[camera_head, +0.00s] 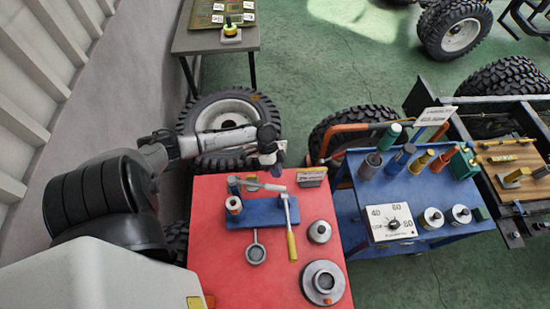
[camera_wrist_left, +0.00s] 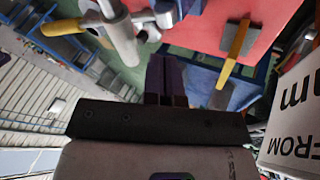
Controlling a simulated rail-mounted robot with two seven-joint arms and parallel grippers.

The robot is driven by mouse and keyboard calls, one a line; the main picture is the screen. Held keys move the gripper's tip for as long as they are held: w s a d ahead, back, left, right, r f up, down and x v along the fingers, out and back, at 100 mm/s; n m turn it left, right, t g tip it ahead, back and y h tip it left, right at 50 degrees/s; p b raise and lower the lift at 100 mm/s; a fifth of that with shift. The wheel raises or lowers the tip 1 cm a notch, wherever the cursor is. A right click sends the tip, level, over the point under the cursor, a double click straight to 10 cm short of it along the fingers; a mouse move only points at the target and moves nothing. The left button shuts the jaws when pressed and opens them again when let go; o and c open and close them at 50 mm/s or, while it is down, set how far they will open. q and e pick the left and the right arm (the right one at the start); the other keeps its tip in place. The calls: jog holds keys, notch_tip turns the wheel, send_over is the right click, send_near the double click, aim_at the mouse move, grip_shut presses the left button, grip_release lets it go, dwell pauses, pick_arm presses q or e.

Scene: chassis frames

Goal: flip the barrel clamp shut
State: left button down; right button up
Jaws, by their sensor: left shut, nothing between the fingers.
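The barrel clamp stands on a blue base plate (camera_head: 262,217) on the red tabletop. A short upright barrel with a copper-coloured top (camera_head: 234,205) sits at the plate's left end. A grey metal bar (camera_head: 264,185) reaches sideways behind it. A long lever with a yellow handle (camera_head: 291,244) slopes from the plate's right end towards the table front. My left gripper (camera_head: 271,165) is above the table's back edge, behind the grey bar. In the left wrist view its dark fingers (camera_wrist_left: 166,82) are together and empty. A yellow piece (camera_wrist_left: 238,42) and grey metal cylinders (camera_wrist_left: 120,32) show beyond them there.
The red table (camera_head: 220,275) also carries a small sign block (camera_head: 311,177), a round ring-shaped part (camera_head: 323,283), a grey knob-like part (camera_head: 319,231) and a ring with a stem (camera_head: 256,252). A blue cart (camera_head: 350,217) with a dial box (camera_head: 391,222) stands at the right.

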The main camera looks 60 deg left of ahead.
pick_arm(q)
jog(key=shift+s+d+f+p, duration=0.2)
jog(key=shift+s+d+p, duration=0.2)
jog(key=shift+s+d, duration=0.4)
pick_arm(e)
jog(key=shift+d+r, duration=0.1)
jog(key=shift+r, duration=0.55)
pick_arm(q)
jog(key=shift+w+d, duration=0.1)
jog(key=shift+w, duration=0.05)
